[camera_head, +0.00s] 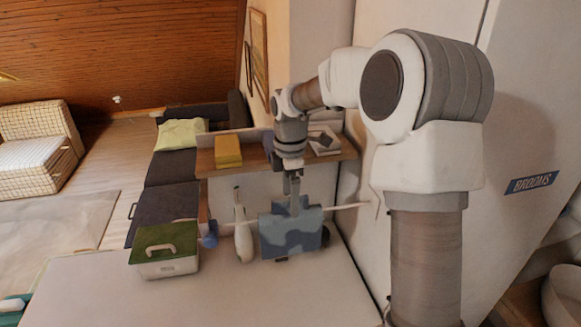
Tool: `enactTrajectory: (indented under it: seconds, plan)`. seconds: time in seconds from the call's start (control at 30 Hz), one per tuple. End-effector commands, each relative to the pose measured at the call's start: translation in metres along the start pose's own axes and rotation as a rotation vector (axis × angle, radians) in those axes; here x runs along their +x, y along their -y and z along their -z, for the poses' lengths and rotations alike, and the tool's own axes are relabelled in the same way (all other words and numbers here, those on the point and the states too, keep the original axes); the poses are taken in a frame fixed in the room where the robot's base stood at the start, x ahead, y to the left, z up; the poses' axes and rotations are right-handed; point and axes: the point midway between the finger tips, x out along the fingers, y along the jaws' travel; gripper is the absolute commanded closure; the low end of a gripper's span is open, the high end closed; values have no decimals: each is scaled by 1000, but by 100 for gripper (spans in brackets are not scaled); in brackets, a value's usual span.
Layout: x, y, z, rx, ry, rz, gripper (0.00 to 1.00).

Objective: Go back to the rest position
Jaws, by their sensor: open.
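My gripper (292,190) points down over the back of the white surface, at the end of my raised and bent arm. It is open. Its fingers are at the top edge of a blue camouflage-patterned object (290,238), and overlap it in the picture. I cannot tell whether they touch it. The object stands upright on the white surface. The gap between the fingers is too small to see clearly.
A white bottle-shaped thing (243,232), a small blue item (210,240) and a green-lidded box (165,250) stand left of the patterned object. Behind is a wooden shelf (262,158) with a yellow box (228,151). A wall closes the right. The white surface's front (200,300) is clear.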

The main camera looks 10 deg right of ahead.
Motion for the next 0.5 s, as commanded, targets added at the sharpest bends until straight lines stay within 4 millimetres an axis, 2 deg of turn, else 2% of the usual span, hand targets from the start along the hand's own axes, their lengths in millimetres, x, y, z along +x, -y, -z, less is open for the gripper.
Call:
enactTrajectory:
  seconds: [0.03, 0.2, 0.33, 0.5]
  plan:
    - [-14, -1, 0, 1, 0, -6, 13]
    - [-53, -1, 0, 1, 0, -5, 13]
    - [-75, 0, 0, 0, -1, -2, 13]
    - [-91, 0, 0, 1, -1, -1, 13]
